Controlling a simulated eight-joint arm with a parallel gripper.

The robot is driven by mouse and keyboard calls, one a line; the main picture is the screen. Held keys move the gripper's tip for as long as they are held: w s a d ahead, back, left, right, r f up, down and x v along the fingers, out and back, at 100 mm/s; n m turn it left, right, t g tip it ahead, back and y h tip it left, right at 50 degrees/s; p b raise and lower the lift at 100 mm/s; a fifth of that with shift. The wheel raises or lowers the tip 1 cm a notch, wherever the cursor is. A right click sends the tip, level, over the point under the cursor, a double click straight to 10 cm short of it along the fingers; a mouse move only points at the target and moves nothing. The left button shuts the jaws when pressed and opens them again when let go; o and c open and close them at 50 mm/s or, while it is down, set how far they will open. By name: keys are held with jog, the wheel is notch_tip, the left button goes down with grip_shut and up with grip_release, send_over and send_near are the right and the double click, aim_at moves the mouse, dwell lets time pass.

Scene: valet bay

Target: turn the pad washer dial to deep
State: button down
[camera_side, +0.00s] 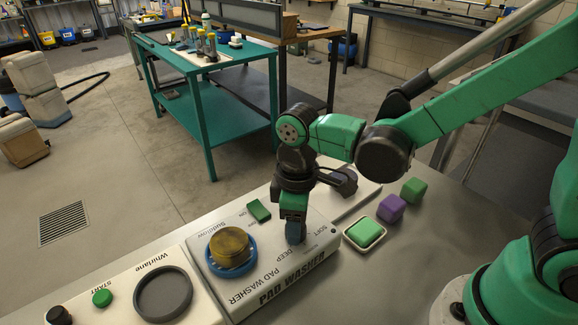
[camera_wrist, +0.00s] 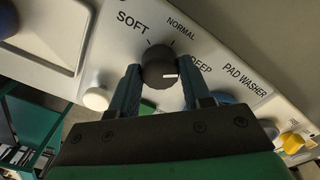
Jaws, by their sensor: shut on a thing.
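The pad washer (camera_side: 250,280) is a white box with a sloped front on the bench. Its dark round dial (camera_wrist: 160,62) shows in the wrist view, with SOFT at upper left, NORMAL above and DEEP at right. The dial's white mark lies on its right side, pointing roughly toward the DEEP word. My gripper (camera_wrist: 160,78) has one finger on each side of the dial and is shut on it. In the side view my gripper (camera_side: 293,222) reaches down to the panel and mostly hides the dial.
A blue ring (camera_side: 212,266) holding a yellow-brown pad (camera_side: 230,244) sits left of my gripper. A green piece (camera_side: 258,210) is behind it. A green block in a tray (camera_side: 349,237), a purple block (camera_side: 391,208) and another green block (camera_side: 413,190) stand to the right.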

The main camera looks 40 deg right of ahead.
jog(key=shift+m, duration=0.6)
jog(key=shift+c, duration=2)
grip_release()
jog(key=shift+r, duration=2.85)
jog(key=s+d+r+m+t, duration=0.1)
jog(key=d+r+m+t, duration=0.1)
jog(key=d+m+t, duration=0.5)
jog(key=d, duration=0.3)
jog(key=shift+s+d+r, duration=0.3)
jog(key=shift+s+r, duration=0.1)
